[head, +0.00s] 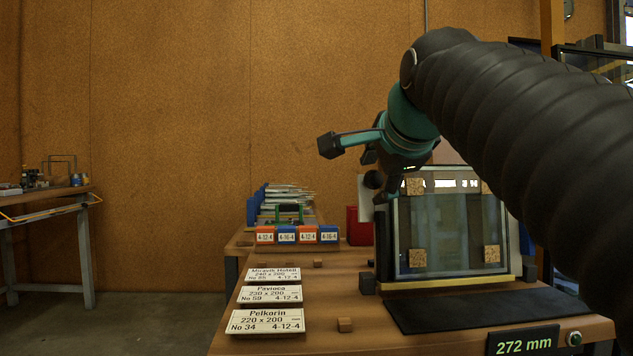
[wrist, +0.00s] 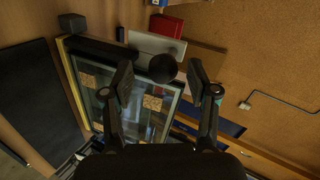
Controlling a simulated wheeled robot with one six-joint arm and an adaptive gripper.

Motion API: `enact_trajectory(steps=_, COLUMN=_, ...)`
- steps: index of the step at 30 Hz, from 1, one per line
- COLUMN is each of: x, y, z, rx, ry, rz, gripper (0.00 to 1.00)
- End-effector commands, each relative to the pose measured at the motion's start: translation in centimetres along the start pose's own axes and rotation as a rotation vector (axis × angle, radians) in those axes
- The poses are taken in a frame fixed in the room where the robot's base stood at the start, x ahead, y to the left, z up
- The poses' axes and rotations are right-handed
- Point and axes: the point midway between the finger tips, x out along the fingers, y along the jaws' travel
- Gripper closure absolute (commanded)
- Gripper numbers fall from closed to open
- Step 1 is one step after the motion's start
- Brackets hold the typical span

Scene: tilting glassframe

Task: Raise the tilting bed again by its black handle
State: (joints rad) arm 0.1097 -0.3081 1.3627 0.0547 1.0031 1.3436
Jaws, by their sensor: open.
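The tilting bed (head: 450,283) stands steeply raised on the bench, with a glass pane (head: 440,235) and cork pads on it. In the wrist view the bed's frame (wrist: 75,95) runs along the left of the fingers. The black handle, a round ball knob (head: 374,180), is at the bed's upper left edge. In the wrist view the knob (wrist: 163,68) lies between the two spread fingertips. My gripper (wrist: 161,78) is open, and no finger clearly touches the knob. In the head view my gripper (head: 376,162) is just above the knob, its fingers partly hidden.
A black mat (head: 480,312) lies in front of the bed, beside a 272 mm display (head: 522,341). Label cards (head: 268,319) lie at the left. Colored blocks (head: 297,234) and a red box (head: 359,226) stand behind. The bench's middle left is mostly clear.

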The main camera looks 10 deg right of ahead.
Motion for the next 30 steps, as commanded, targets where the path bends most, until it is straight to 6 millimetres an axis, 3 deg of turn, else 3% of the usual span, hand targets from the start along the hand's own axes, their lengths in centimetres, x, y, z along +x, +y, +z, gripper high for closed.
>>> enact_trajectory(steps=9, x=-6.4, y=0.0, z=0.0, rx=0.001, ry=0.001, rz=0.000, gripper=0.41)
enact_trajectory(steps=15, x=-8.8, y=0.1, z=0.0, rx=0.001, ry=-0.001, rz=0.002, gripper=0.41)
enact_trajectory(steps=30, x=-9.5, y=0.1, z=0.0, rx=0.000, ry=-0.001, rz=0.004, gripper=0.41)
